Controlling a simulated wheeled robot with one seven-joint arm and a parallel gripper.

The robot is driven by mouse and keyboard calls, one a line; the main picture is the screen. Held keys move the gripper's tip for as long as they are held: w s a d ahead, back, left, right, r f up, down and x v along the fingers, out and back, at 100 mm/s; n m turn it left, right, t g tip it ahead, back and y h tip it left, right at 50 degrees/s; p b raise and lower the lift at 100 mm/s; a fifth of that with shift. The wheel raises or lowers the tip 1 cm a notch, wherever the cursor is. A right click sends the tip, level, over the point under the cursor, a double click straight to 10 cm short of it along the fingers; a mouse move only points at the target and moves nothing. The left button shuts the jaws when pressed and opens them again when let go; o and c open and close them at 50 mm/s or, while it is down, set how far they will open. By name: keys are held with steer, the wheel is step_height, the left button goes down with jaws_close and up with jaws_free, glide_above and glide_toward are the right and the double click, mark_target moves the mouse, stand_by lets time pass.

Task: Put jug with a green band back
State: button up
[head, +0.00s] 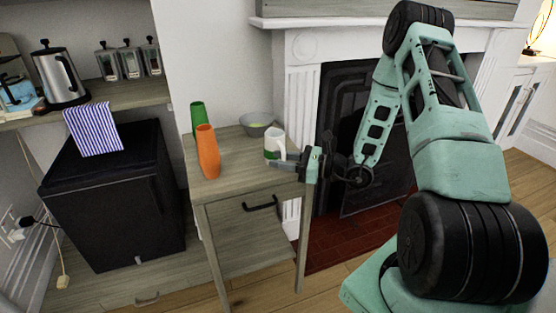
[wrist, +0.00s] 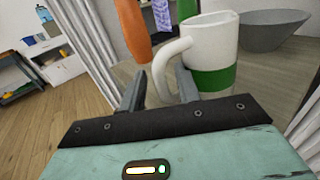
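The jug with a green band (head: 275,142) is white with a side handle and stands upright on the small wooden cabinet (head: 238,180), near its right edge. In the wrist view the jug (wrist: 212,52) is close ahead, with its green band low on the body and its handle toward my gripper. My gripper (head: 286,158) is at the jug's right side in the head view. In the wrist view its fingers (wrist: 161,86) are apart, with the handle's lower part showing between them. I see no finger closed on the handle. The fingers partly hide the jug in the head view.
An orange vase (head: 208,152) and a green one (head: 198,118) stand left of the jug. A grey bowl (head: 257,124) is just behind it. The fireplace (head: 335,110) is to the right. A black fridge (head: 118,200) stands left of the cabinet.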

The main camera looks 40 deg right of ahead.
steer(key=v, duration=1)
steer(key=s+a+r+n+g+y, duration=0.1)
steer(key=s+a+r+n+g, duration=0.1)
steer(key=a+n+g, duration=0.4)
steer(key=s+a+r+n+g, duration=0.25)
steer(key=a+n+g, duration=0.2)
steer(key=a, duration=0.45)
steer(key=s+a+r+n+g+y, duration=0.1)
steer(key=s+a+r+n+g, duration=0.1)
steer(key=a+n+g, duration=0.4)
steer(key=s+a+r+n+t+h, duration=0.2)
steer(key=s+a+n+h, duration=0.9)
steer(key=n, duration=0.8)
steer(key=shift+s+a+r+h, duration=0.35)
steer(key=shift+s+r+h, duration=0.35)
steer(key=shift+s+r, duration=0.25)
step_height(320, 180, up, 15)
steer(key=p, duration=1.5)
steer(key=shift+f, duration=0.15)
